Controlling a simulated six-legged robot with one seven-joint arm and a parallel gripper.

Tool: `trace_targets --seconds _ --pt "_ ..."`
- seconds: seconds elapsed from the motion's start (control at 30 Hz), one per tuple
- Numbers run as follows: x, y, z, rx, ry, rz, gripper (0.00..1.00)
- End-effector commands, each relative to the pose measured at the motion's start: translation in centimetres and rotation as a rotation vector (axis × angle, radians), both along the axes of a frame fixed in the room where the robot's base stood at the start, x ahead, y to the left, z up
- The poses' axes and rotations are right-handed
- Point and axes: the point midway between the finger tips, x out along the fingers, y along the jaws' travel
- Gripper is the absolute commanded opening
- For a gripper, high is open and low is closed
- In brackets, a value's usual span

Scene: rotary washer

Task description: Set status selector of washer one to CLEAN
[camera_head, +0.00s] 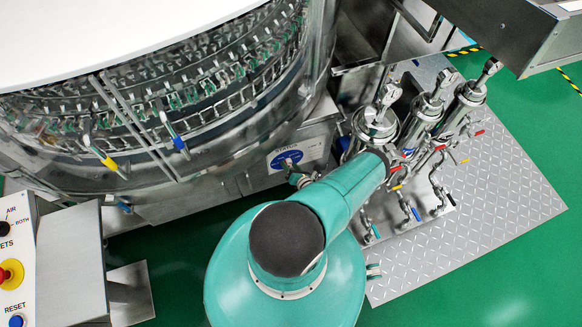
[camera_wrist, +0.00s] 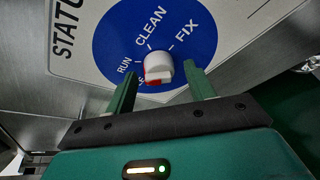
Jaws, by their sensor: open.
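The status selector is a white knob with red on its lower side (camera_wrist: 158,66), in the middle of a blue dial (camera_wrist: 112,45) in the wrist view. The dial reads RUN at left, CLEAN at top and FIX at right; another label at lower left is partly hidden. I cannot tell surely which label the knob points to. My gripper (camera_wrist: 160,76) is open, one green finger on each side of the knob's lower part, with gaps visible. In the head view the blue dial (camera_head: 284,157) shows on the washer (camera_head: 160,195), with my gripper (camera_head: 298,179) close before it.
Metal filter housings (camera_head: 425,107) with valves of several colours stand on a checkered plate (camera_head: 500,215) right of my arm. A control panel (camera_head: 14,262) with a yellow-and-red button is at lower left. Green floor (camera_head: 175,245) lies open before the washer.

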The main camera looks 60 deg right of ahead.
Motion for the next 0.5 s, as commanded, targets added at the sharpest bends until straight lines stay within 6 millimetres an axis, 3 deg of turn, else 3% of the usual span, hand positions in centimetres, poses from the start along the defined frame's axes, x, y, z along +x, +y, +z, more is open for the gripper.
trace_targets --seconds 0.07,0.27,0.5 --pt "-0.02 0.01 0.00 0.000 0.000 0.000 0.52" --pt "-0.05 0.01 0.01 -0.001 0.001 0.000 0.13" --pt "-0.10 -0.02 -0.02 0.006 -0.006 0.000 0.10"
